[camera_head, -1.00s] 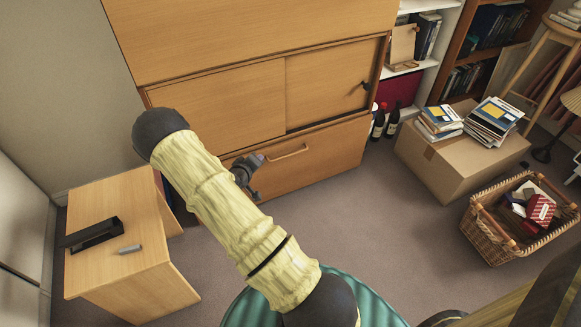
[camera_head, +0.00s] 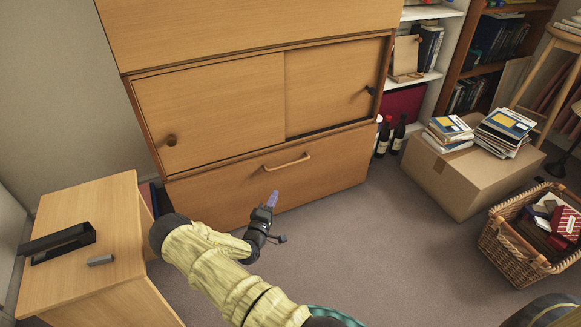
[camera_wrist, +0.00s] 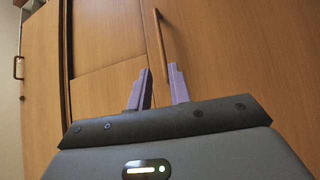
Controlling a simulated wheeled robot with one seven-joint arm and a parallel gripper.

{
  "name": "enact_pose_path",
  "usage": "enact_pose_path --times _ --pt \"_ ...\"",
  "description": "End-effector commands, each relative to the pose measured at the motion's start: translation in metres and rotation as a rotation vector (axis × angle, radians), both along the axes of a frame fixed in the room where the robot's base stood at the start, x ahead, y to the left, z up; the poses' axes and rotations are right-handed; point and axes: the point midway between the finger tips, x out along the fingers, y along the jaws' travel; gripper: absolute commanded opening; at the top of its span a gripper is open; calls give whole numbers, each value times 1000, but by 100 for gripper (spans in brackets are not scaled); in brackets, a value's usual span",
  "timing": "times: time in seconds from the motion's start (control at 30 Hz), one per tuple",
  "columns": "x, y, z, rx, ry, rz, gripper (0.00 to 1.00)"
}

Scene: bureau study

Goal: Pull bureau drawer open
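The bureau drawer (camera_head: 235,187) is the wide wooden front at the bottom of the bureau. It looks closed, flush with the body. Its wooden bar handle (camera_head: 287,162) is near the top middle of the front. My gripper (camera_head: 273,198) is in front of the drawer, below and left of the handle, not touching it. In the wrist view my gripper (camera_wrist: 160,78) has its two purple fingers apart with nothing between them. The handle (camera_wrist: 159,40) shows there as an upright bar ahead of the gap between the fingertips.
Above the drawer are two sliding doors (camera_head: 215,105) with dark knobs. A small wooden table (camera_head: 100,205) with a black object on it stands at left. At right are bottles (camera_head: 390,138), a cardboard box (camera_head: 450,180) with books, and a wicker basket (camera_head: 510,250). Carpet before the drawer is clear.

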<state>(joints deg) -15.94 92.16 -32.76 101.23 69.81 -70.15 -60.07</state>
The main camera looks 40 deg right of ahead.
Motion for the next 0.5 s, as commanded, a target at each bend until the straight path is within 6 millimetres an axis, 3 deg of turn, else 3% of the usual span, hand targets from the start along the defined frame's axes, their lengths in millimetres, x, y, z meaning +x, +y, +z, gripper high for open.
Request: enact_pose_path --times 0.27,0.5 --pt "7 -12 0 2 -1 -2 20" --pt "26 -45 3 3 -4 -2 20"
